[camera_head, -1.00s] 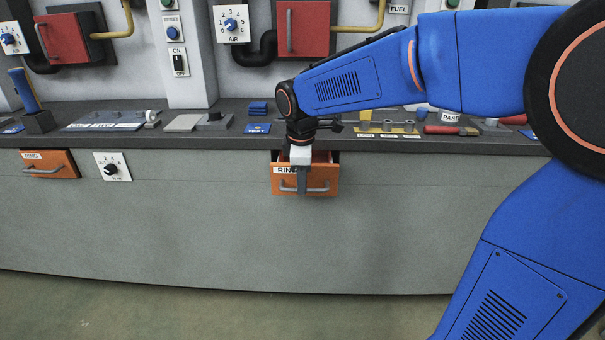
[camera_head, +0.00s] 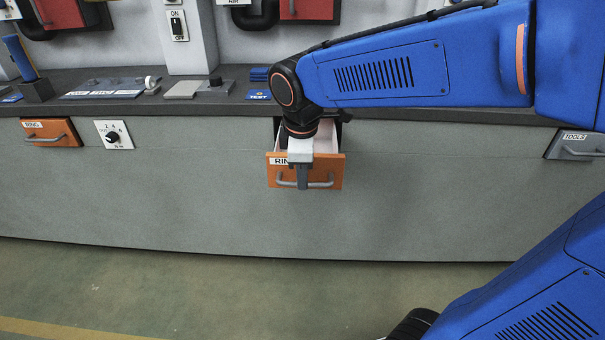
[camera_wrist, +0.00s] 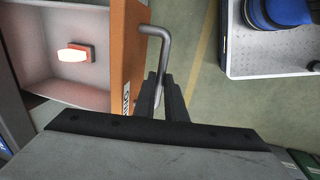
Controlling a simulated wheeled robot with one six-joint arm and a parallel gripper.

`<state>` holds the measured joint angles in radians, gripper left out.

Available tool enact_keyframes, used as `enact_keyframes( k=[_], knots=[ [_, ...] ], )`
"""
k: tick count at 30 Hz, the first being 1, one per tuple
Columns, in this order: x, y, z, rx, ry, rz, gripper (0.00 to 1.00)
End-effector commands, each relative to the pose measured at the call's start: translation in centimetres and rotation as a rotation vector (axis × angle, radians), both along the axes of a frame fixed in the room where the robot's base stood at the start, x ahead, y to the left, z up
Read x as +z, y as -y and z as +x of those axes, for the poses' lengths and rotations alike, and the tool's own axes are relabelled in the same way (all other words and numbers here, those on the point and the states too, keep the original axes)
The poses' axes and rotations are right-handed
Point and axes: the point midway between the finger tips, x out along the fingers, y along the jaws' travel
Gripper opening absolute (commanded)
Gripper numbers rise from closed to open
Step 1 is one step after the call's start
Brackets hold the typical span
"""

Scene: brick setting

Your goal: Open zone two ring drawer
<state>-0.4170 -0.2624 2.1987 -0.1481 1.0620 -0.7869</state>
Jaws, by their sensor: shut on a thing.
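The orange ring drawer (camera_head: 333,170) in the middle of the grey counter front is pulled out, with its white inside showing. Its label is partly hidden by my gripper (camera_head: 302,184), which points down at the drawer's front. In the wrist view my gripper (camera_wrist: 165,100) is shut on the drawer's grey bar handle (camera_wrist: 163,45). The drawer's orange front (camera_wrist: 128,50) shows beside the fingers. Inside the open drawer lies a small orange and white block (camera_wrist: 76,53), brightly lit on top.
Another orange ring drawer (camera_head: 50,133) at the left is closed, beside a dial (camera_head: 113,136). A grey tools drawer (camera_head: 575,146) is at the right. The dark worktop (camera_head: 230,100) holds several items. The floor (camera_head: 200,290) in front is clear.

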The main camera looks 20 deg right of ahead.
Motion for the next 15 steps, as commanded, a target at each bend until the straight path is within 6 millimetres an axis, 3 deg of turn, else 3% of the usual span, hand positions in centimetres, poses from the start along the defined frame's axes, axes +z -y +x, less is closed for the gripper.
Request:
enact_keyframes(
  k=[3, 4, 6, 15],
  knots=[
    [0.09, -0.02, 0.06, 0.000, 0.001, 0.001, 0.00],
    [0.09, -0.02, 0.06, 0.000, 0.002, 0.000, 0.15],
    [0.08, -0.01, 0.06, 0.000, 0.001, 0.001, 0.29],
    [0.11, -0.01, 0.04, 0.000, 0.001, 0.001, 0.29]
  ],
)
